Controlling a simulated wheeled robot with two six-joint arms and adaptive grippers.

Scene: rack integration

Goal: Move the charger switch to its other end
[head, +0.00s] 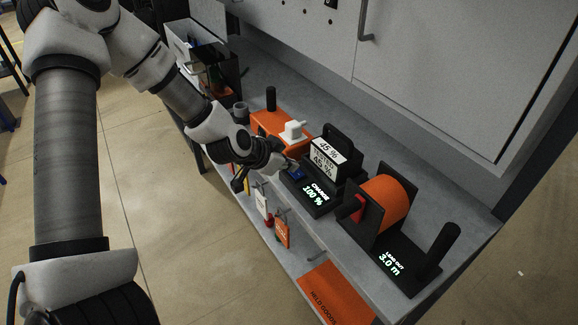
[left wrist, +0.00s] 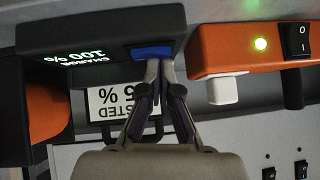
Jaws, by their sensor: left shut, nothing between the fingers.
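The black charger (head: 316,206) stands on the grey bench and its display reads CHARGE 100 %. It also shows in the left wrist view (left wrist: 105,18), upside down. Its blue switch (left wrist: 152,53) sits at the edge of the charger's front, and shows small in the head view (head: 296,174). My left gripper (head: 284,168) is shut and empty. In the left wrist view its fingertips (left wrist: 153,66) are at the blue switch and partly overlap it; whether they press on it I cannot tell. My right gripper is not in view.
An orange unit (left wrist: 232,48) with a white plug (left wrist: 225,89), a green light and a black rocker switch (left wrist: 297,40) stands beside the charger. A reel with an orange drum (head: 382,202) stands on the other side. Tags hang below the bench edge. A cabinet (head: 440,70) rises behind.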

